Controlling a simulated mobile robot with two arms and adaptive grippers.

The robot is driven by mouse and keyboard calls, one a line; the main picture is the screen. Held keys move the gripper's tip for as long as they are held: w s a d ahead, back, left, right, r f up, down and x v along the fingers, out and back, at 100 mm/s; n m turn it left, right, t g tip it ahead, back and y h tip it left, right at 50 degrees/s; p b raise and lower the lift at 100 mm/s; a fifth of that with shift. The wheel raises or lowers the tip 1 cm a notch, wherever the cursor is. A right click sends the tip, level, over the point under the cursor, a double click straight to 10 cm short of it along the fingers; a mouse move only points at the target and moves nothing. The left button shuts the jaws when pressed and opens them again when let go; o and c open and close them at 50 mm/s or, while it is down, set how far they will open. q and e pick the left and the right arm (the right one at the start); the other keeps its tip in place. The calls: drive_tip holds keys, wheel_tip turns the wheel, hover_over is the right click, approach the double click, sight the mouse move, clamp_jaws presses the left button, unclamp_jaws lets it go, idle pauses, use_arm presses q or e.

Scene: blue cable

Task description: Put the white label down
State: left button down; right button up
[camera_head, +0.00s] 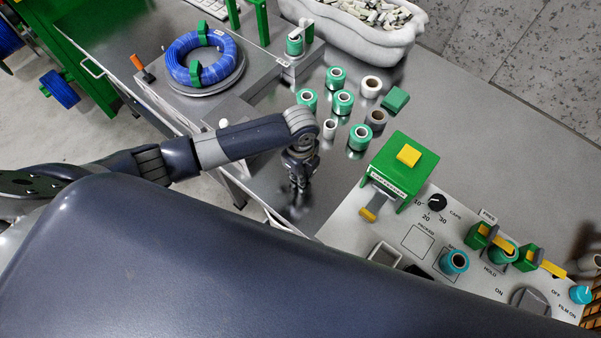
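My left gripper (298,178) points down over the metal table, close to its front edge, left of the green stand. Its fingers are small and dark, and I cannot tell whether they are apart or closed. I see no white label in or under it. A loose white label cannot be made out anywhere; a small white tag marked "FREE" (488,215) is on the control panel. My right gripper is not in view. A large dark part of my own body hides the lower part of the picture.
Several green-and-white rolls (343,101) and a white roll (371,86) stand beyond my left gripper. A blue cable coil (205,59) lies at the back left. A green stand (397,167) and control panel (420,238) are at right. The table's right part is clear.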

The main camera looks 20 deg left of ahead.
use_arm(q)
drive_tip(key=shift+f, duration=0.15)
drive_tip(key=c, duration=1.7)
unclamp_jaws()
wheel_tip(320, 180, up, 12)
drive_tip(key=shift+r, duration=0.15)
